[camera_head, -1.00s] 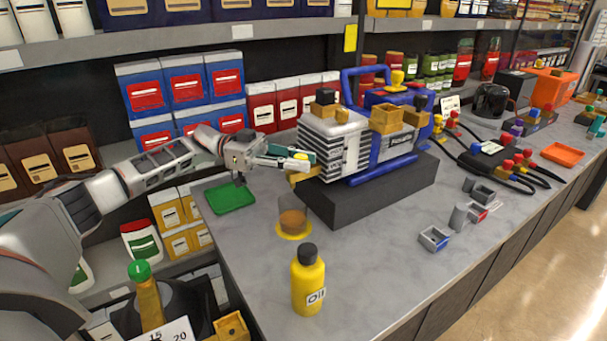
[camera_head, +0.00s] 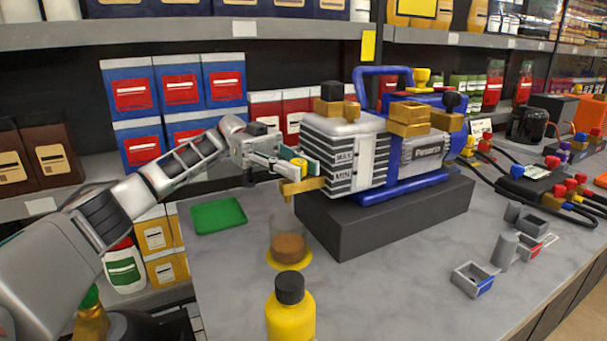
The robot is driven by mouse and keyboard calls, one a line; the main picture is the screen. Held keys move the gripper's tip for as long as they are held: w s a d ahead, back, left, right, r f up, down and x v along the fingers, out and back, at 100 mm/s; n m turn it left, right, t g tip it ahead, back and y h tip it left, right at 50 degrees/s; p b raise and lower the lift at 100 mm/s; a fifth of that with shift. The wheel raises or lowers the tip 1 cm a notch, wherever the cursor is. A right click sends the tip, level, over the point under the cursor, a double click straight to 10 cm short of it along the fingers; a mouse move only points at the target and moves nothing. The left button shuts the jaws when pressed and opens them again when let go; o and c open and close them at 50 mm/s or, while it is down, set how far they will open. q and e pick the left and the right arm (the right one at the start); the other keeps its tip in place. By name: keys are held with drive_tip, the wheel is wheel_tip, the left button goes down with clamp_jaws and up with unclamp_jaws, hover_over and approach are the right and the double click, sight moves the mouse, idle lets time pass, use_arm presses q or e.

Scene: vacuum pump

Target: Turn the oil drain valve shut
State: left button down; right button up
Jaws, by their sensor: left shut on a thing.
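The vacuum pump (camera_head: 423,152) is blue and grey and stands on a dark grey block on the counter. A brass drain spout (camera_head: 303,186) sticks out at its left end. Just above the spout is the drain valve (camera_head: 299,163), with a yellow top. My left gripper (camera_head: 297,167) comes in from the left and is shut on the valve, with its fingers around it. The fingers partly hide the valve, so I cannot tell its turn angle. A clear cup (camera_head: 289,243) with brown oil stands below the spout on a yellow base. My right gripper is not in view.
A yellow bottle (camera_head: 290,314) with a black cap stands in front of the cup. A green tray (camera_head: 218,215) lies left of the pump. Small grey parts (camera_head: 474,279) and a black cabled gauge set (camera_head: 533,183) are to the right. Stocked shelves stand behind.

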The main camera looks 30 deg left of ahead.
sight(299, 160)
use_arm(q)
drive_tip(key=shift+f, duration=0.1)
idle(0.3)
drive_tip(key=c, duration=1.8)
unclamp_jaws()
drive_tip(key=shift+r, duration=0.2)
wheel_tip(299, 160, up, 10)
drive_tip(key=shift+f, duration=0.15)
